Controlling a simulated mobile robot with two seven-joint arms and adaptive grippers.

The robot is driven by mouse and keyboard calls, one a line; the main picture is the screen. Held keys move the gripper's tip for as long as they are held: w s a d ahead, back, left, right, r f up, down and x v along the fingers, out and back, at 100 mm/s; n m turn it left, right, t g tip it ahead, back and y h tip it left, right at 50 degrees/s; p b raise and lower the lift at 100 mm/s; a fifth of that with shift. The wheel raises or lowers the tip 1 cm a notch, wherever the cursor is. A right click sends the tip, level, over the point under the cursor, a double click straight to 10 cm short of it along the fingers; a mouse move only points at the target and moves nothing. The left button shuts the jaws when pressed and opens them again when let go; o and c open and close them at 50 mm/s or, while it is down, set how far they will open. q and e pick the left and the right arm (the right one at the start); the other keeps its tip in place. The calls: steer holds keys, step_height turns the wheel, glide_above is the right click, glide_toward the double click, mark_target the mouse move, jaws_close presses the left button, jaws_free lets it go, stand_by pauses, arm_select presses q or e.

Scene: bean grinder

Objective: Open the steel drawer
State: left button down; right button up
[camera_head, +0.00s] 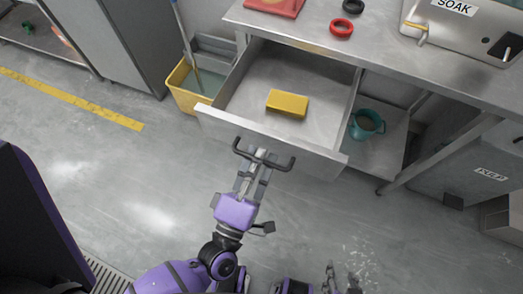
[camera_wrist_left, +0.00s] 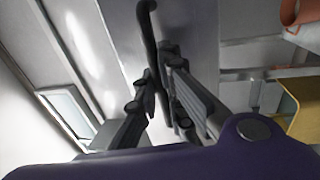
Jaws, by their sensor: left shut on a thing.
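The steel drawer (camera_head: 318,90) stands pulled well out from under the steel counter, and its inside shows from above. A yellow block (camera_head: 287,103) lies in it. The dark handle (camera_head: 281,165) is on the drawer's front. My left gripper (camera_head: 259,156) is shut on the middle of this handle. In the left wrist view the dark handle (camera_wrist_left: 147,25) runs down between the fingers of my left gripper (camera_wrist_left: 158,85). My right gripper (camera_head: 341,280) is partly in view low in the head view, away from the drawer; its finger opening is unclear.
A yellow mop bucket (camera_head: 188,88) stands left of the drawer. The floor before the drawer is clear apart from my arm.

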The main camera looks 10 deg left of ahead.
arm_select(q)
steer(key=c, duration=1.8)
jaws_free()
steer(key=shift+c, duration=0.2)
steer(key=v, duration=1.2)
